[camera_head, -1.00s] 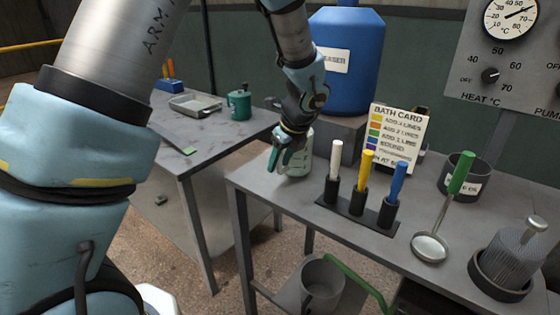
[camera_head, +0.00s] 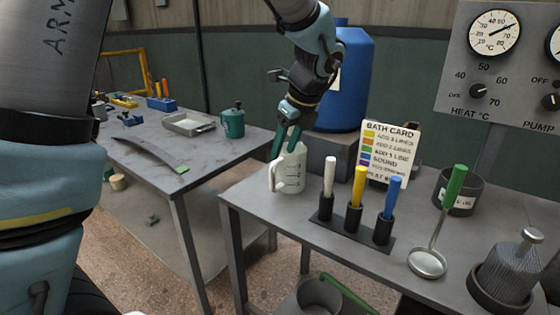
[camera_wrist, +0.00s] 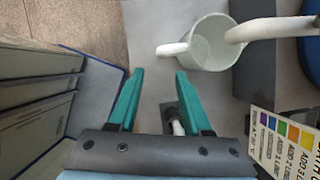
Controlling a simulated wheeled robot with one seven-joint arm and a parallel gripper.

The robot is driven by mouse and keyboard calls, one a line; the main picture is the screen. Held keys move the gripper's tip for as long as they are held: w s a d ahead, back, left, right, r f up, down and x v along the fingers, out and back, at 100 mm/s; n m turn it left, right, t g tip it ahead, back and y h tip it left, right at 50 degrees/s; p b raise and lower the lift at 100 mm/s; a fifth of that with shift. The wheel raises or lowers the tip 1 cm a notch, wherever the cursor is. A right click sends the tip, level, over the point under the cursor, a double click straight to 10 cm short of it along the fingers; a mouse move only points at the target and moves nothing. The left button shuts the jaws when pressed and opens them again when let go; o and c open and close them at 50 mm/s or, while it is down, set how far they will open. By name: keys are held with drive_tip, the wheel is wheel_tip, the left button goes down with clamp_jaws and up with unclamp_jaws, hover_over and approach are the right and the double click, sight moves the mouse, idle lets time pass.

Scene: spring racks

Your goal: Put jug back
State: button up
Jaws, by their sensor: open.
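A pale translucent jug (camera_head: 290,168) with marked lines stands upright on the grey bench, in front of the blue barrel's block. Its handle is on its left side. In the wrist view the jug (camera_wrist: 212,50) shows from above, its handle pointing left and a pale spout-like pipe reaching over its mouth from the right. My gripper (camera_head: 283,152) is at the jug's upper left. In the wrist view my gripper (camera_wrist: 158,75) has its teal fingers spread, with nothing between the tips, and the jug's handle lies just beyond them.
A rack of white, yellow and blue handled tools (camera_head: 354,226) stands right of the jug, with a bath card (camera_head: 390,150) behind. A ladle (camera_head: 428,262) and dark pot (camera_head: 458,192) are farther right. The blue barrel (camera_head: 342,80) stands behind. A second table (camera_head: 160,150) is left.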

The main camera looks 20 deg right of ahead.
drive_tip(key=shift+s+r, duration=0.15)
drive_tip(key=shift+r, duration=0.2)
drive_tip(key=w+a+f+n+g, duration=0.1)
drive_tip(key=w+a+f+n, duration=0.1)
drive_tip(key=a+n, duration=0.6)
drive_tip(key=w+a+f+n+g, duration=0.1)
drive_tip(key=w+a+f+n, duration=0.1)
drive_tip(key=a+n, duration=0.5)
drive_tip(key=s+a+f+n, duration=0.1)
drive_tip(key=s+a+n, duration=0.2)
drive_tip(key=a+n, duration=0.5)
drive_tip(key=s+a+f+n+h, duration=0.1)
drive_tip(key=s+a+f+n, duration=0.1)
drive_tip(key=a+n, duration=0.6)
drive_tip(key=shift+s+a+f+n+g, duration=0.2)
drive_tip(key=shift+s+a+n+g, duration=0.15)
drive_tip(key=shift+a, duration=1.3)
